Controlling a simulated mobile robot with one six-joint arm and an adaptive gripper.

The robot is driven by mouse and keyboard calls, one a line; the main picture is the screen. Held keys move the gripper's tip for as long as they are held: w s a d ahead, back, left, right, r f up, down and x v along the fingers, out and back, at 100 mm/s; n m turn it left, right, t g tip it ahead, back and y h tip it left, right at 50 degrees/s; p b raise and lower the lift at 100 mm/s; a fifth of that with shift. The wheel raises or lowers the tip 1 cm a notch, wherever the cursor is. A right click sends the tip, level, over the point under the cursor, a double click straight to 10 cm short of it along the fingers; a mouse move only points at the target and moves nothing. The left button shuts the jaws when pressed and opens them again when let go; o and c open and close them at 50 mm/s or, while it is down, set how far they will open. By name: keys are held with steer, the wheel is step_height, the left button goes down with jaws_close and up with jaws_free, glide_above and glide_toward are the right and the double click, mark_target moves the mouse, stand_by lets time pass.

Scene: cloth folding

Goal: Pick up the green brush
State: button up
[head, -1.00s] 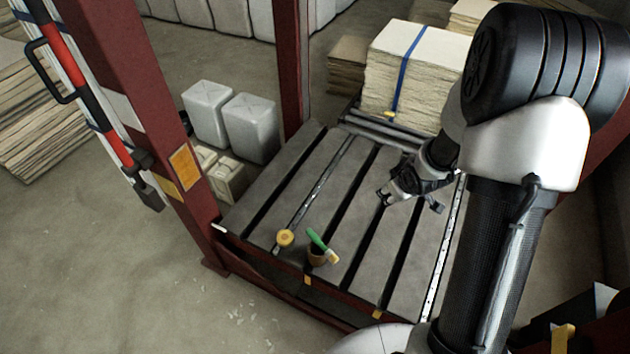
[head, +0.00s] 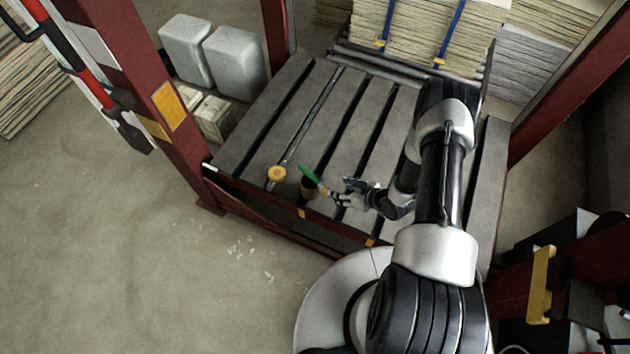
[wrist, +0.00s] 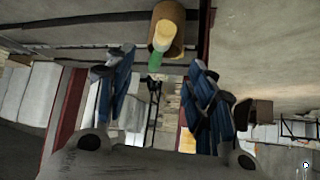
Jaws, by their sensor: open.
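I cannot tell the exact gap between fingers and brush.
A round yellow object (head: 277,174) sits left of the cup. A red post (head: 165,100) stands at the platform's left corner. White canisters (head: 235,58) stand behind it, and strapped stacks (head: 415,35) lie at the back. The middle slats (head: 345,120) are clear.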

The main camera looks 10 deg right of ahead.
mark_target(324, 186)
steer(key=b+x, duration=0.2)
steer(key=x, duration=0.5)
steer(key=b+x, duration=0.2)
steer(key=x, duration=0.3)
steer(key=shift+a+f, duration=0.15)
steer(key=shift+f, duration=0.05)
steer(key=shift+c, duration=0.2)
jaws_close()
steer(key=shift+r, duration=0.2)
